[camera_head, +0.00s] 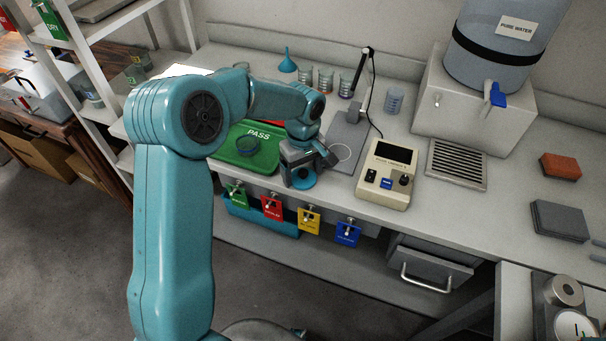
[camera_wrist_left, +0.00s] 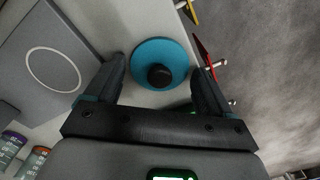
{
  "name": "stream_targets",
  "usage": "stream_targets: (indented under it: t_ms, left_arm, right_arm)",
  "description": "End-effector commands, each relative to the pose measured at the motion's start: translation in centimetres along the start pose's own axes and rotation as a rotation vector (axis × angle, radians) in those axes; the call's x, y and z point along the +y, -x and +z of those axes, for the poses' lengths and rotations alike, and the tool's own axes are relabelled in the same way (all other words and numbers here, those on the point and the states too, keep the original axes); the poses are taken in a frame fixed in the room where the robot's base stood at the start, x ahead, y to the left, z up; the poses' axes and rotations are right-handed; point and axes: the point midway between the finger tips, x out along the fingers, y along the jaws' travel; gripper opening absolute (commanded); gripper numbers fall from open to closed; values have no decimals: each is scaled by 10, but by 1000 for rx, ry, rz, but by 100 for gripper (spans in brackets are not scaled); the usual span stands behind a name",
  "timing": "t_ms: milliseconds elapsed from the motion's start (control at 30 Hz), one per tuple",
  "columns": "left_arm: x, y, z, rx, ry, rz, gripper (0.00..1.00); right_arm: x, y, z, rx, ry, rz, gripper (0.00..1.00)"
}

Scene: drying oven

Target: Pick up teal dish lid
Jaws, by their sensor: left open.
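The teal dish lid (camera_wrist_left: 147,52) is a round flat disc with a black knob (camera_wrist_left: 159,76) in the left wrist view. It lies on the white bench near the front edge. It shows partly in the head view (camera_head: 303,181), with my gripper over it. My left gripper (camera_wrist_left: 160,68) is open, with one finger on each side of the lid and the knob between them. The fingers look apart from the knob, and their height above the bench is hard to tell. In the head view my left gripper (camera_head: 308,174) points down at the lid. My right gripper is not in view.
A green PASS tray (camera_head: 236,156) holding a clear dish (camera_head: 248,146) is left of the gripper. A grey stand base (camera_head: 347,137) and a cream meter (camera_head: 385,185) are to its right. Colored tags (camera_head: 309,219) hang along the bench front.

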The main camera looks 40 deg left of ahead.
Motion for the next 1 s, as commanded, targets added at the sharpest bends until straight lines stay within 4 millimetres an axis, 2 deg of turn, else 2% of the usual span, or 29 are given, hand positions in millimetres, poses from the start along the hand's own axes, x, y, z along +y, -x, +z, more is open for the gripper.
stream_targets:
  t_ms: [233, 267, 300, 367, 400, 767, 867, 1000]
  left_arm:
    - [1, -3, 0, 1, 0, 2, 83]
    - [1, -3, 0, 1, 0, 2, 76]
    - [1, -3, 0, 1, 0, 2, 63]
    - [1, -3, 0, 1, 0, 2, 44]
    - [1, -3, 0, 1, 0, 1, 40]
    - [1, 2, 0, 2, 0, 2, 40]
    - [1, 12, -1, 3, 0, 4, 40]
    - [2, 39, -1, 5, -1, 7, 40]
  right_arm:
    - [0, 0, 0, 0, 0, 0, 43]
    - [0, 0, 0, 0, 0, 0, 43]
    - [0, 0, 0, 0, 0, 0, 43]
    - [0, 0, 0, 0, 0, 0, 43]
    - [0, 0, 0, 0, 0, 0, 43]
    - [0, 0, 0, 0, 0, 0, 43]
    - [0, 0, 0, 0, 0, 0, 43]
    - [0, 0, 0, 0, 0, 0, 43]
